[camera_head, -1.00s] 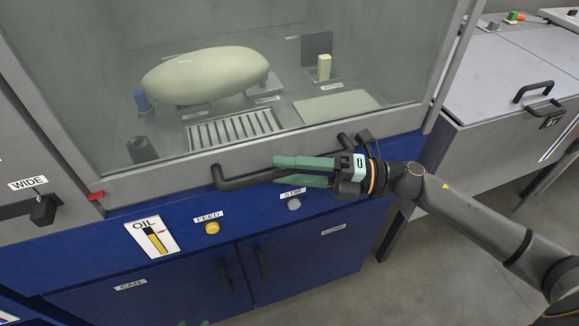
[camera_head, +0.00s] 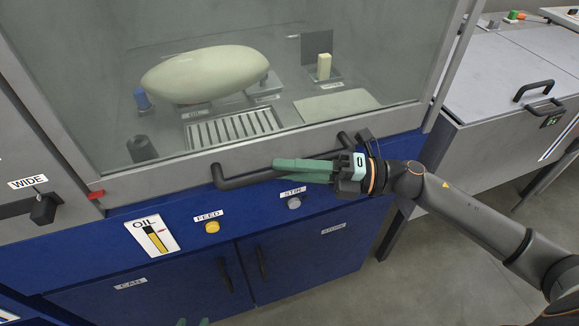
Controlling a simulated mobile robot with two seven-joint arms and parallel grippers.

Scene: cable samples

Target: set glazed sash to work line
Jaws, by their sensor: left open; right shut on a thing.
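The glazed sash (camera_head: 150,178) is a grey-framed clear pane on the front of the blue cabinet. A dark bar handle (camera_head: 240,182) runs along its bottom rail. A small red marker (camera_head: 96,195) sits at the left, by the sash's lower left corner. My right gripper (camera_head: 280,170) has its green fingers shut on the handle, right of its middle, hiding part of the bar. My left gripper (camera_head: 193,323) shows only as small green tips, set apart at the bottom edge; it is open and away from the sash.
Behind the glass are a large pale oval body (camera_head: 205,73), a slatted grate (camera_head: 232,127) and small blocks. Below the sash are a yellow FEED button (camera_head: 212,227), a grey STIR button (camera_head: 294,203) and an OIL gauge (camera_head: 152,238). A grey bench (camera_head: 500,75) stands at right.

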